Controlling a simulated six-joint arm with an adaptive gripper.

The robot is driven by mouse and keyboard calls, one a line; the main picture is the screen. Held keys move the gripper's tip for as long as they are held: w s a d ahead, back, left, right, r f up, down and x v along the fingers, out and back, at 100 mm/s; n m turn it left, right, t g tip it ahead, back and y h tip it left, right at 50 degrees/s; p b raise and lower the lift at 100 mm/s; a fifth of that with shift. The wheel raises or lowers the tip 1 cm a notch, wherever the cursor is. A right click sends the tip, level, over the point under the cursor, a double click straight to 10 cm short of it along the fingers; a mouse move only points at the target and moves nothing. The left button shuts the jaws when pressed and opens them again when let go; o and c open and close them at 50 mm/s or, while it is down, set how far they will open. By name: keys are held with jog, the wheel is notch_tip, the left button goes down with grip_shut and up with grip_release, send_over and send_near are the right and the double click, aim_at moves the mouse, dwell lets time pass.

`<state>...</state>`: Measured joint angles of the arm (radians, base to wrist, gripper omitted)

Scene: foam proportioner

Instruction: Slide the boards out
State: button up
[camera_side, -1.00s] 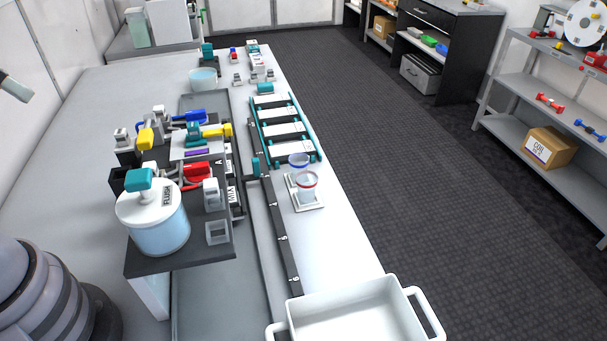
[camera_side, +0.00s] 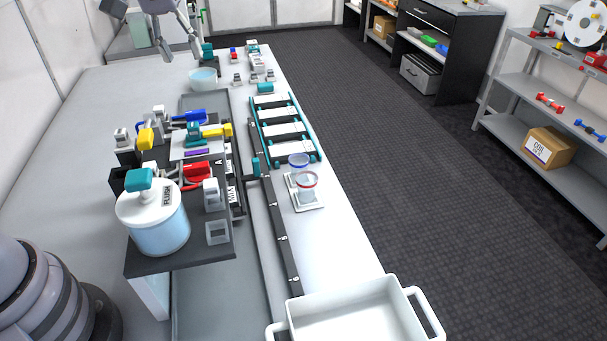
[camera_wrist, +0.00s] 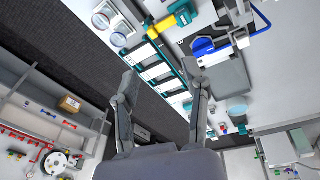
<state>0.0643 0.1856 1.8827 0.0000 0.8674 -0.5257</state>
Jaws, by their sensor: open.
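White flat panels, which I take to be the boards (camera_side: 279,131), lie in a row between the teal rails of a ladder-like rack (camera_side: 311,143) on the bench's right side. The panels also show in the wrist view (camera_wrist: 156,71), left of the middle. My gripper (camera_side: 179,52) is open and empty at the top left of the side view, in the air near the far end of the bench. In the wrist view its two fingers (camera_wrist: 165,75) stand wide apart with nothing between them. The rack is well away from the fingers.
A white bin (camera_side: 352,312) stands at the near end of the bench. A flush tank (camera_side: 157,222) and a cluster of coloured valves stand left of the dark rail (camera_side: 283,236). Two cups (camera_side: 305,183) sit near the rack. A clear bowl (camera_side: 203,80) stands beyond.

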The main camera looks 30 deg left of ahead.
jog(key=shift+n+g, duration=0.7)
jog(key=shift+n, duration=0.2)
jog(key=w+f, duration=0.2)
jog(key=w+d+f, duration=0.1)
jog(key=w+f, duration=0.1)
jog(key=f, duration=0.1)
jog(key=w+f, duration=0.3)
jog(key=shift+w+d+f, duration=0.1)
jog(key=shift+d+f, duration=0.15)
jog(key=n+g, duration=0.1)
jog(key=n, duration=0.1)
send_over(255, 159)
notch_tip(255, 159, down, 10)
notch_tip(255, 159, down, 15)
jog(key=shift+d+r, duration=0.1)
jog(key=shift+r, duration=0.1)
grip_shut()
